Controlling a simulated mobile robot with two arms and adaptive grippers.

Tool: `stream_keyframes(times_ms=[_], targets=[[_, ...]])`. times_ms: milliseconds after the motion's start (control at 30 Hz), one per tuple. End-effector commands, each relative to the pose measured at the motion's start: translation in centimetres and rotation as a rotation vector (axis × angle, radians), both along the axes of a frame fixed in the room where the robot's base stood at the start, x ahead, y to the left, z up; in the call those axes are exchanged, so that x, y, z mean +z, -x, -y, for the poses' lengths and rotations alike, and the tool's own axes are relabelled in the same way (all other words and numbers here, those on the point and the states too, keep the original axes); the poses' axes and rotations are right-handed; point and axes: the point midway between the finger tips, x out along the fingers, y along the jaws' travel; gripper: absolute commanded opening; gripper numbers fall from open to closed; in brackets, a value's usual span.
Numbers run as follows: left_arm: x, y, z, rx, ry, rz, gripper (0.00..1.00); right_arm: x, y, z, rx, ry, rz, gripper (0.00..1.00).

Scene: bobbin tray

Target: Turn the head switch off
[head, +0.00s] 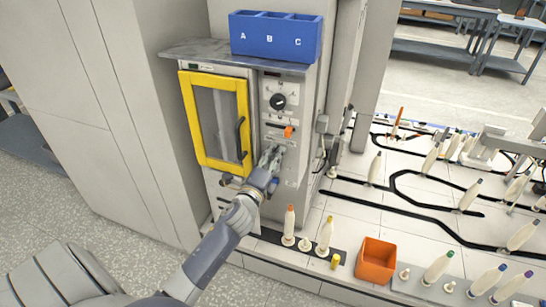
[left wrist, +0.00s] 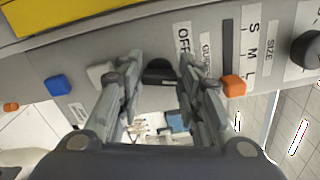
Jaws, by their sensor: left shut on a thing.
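The machine's control panel (head: 274,118) faces me, right of a yellow-framed door. In the left wrist view, a black switch (left wrist: 160,73) sits on the grey panel (left wrist: 215,22), close to a label reading OFF (left wrist: 184,42). My left gripper (left wrist: 158,66) has its two fingertips on either side of this switch and is shut on it. In the head view my left gripper (head: 271,156) is at the lower panel and hides the switch. Which position the switch is in cannot be told. My right gripper is not in view.
An orange slider knob (left wrist: 234,85), a white button (left wrist: 101,74) and a blue button (left wrist: 59,86) are near the fingers. A black dial (head: 278,101) is higher up. A blue bin (head: 273,43) stands on the shelf above. Bobbins and an orange box (head: 376,260) stand at right.

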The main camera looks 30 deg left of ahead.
Motion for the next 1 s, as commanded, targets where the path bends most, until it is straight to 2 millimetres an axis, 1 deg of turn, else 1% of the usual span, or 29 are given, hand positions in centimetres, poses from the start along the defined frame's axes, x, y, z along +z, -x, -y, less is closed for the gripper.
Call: stream_keyframes(times_ms=[700, 1000], targets=[[-0.3, 0.0, 0.0, 0.003, 0.655, 0.156, 0.09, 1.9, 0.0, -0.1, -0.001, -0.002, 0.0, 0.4], [-0.5, 0.0, 0.0, 0.003, 0.854, 0.204, 0.09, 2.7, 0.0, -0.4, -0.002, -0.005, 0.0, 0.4]])
